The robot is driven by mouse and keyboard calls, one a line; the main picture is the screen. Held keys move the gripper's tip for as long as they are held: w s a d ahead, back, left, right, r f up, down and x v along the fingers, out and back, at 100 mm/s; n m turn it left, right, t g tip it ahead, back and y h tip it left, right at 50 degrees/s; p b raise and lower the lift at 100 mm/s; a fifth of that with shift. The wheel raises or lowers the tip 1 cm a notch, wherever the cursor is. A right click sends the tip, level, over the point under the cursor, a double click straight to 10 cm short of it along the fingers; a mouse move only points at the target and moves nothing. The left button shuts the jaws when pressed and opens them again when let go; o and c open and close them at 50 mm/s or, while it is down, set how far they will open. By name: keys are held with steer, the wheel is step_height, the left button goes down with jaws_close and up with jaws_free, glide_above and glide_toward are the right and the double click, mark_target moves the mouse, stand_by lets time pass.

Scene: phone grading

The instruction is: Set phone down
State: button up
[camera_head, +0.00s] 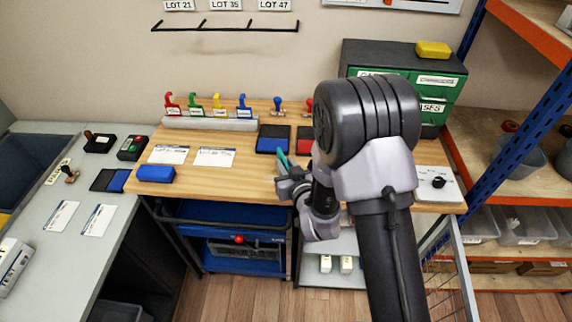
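My gripper (289,181) is over the front part of the wooden table (235,183), left of my arm. A thin teal thing (284,159), seen nearly edge-on, sticks up from between its fingers and looks like the phone. The fingers appear closed on it, though my wrist hides part of the grip. I cannot tell whether the phone touches the table. No other phone is plainly visible.
Blue (271,146) and red (304,133) ink pads lie behind the gripper. Two printed cards (214,157) and a blue block (155,173) are at left. A stamp rack (210,123) and green drawers (434,90) stand behind. Bare wood shows left of the gripper.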

steer(key=shift+o, duration=0.7)
steer(key=shift+s+r, duration=0.1)
